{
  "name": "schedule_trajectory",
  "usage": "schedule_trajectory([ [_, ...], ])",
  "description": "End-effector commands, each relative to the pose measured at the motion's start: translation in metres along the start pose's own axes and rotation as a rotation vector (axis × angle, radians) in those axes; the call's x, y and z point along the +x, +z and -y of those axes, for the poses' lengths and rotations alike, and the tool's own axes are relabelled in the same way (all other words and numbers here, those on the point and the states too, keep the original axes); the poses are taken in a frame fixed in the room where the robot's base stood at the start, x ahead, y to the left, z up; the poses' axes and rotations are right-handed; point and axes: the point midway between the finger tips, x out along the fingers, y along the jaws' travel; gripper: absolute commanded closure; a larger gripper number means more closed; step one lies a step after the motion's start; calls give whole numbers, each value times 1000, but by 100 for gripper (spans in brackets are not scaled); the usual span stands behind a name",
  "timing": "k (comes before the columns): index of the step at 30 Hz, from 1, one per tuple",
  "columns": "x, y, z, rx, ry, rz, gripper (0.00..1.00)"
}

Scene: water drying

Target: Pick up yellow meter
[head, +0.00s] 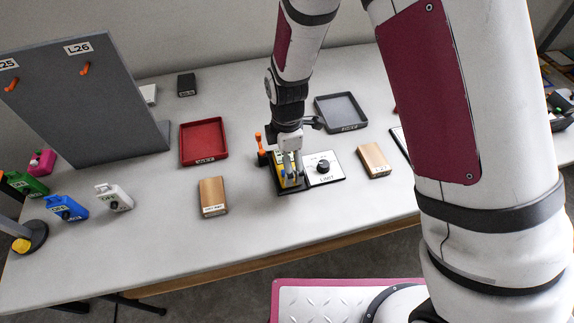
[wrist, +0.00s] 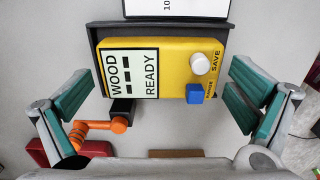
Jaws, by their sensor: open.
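The yellow meter (wrist: 176,70) shows in the wrist view with a pale screen reading WOOD and READY, a white round knob and a blue button. It lies in a dark holder (wrist: 93,45). In the head view the meter (head: 279,160) is mostly hidden behind my gripper (head: 288,178). My gripper (wrist: 162,98) is open, pointing down over the meter, with one green-padded finger to each side of it in the wrist view. The fingers look apart from the meter, and nothing is held between them.
A white LIMIT panel (head: 318,176) with a black knob stands right beside the meter. An orange lever (head: 260,143) stands close on its left. A red tray (head: 190,158), a grey tray (head: 325,120) and tan blocks (head: 213,194) lie around. Bare table (head: 120,250) shows front left.

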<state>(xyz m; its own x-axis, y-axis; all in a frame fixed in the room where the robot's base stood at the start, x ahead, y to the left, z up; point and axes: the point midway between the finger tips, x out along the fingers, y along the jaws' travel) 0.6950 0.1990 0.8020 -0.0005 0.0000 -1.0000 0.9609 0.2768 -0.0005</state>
Motion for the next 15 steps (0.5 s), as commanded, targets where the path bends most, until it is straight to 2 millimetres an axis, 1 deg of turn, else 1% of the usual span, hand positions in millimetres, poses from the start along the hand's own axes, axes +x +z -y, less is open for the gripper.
schedule_trajectory([
  [1, 5, 0, 0, 0, -1, 1, 0],
  [3, 9, 0, 0, 1, -1, 1, 0],
  [10, 9, 0, 0, 1, 1, 0, 0],
  [11, 9, 0, 0, 1, 1, 0, 5],
  [12, 9, 0, 0, 1, 1, 0, 14],
  [14, 9, 0, 0, 1, 1, 0, 27],
  [15, 9, 0, 0, 1, 1, 0, 36],
])
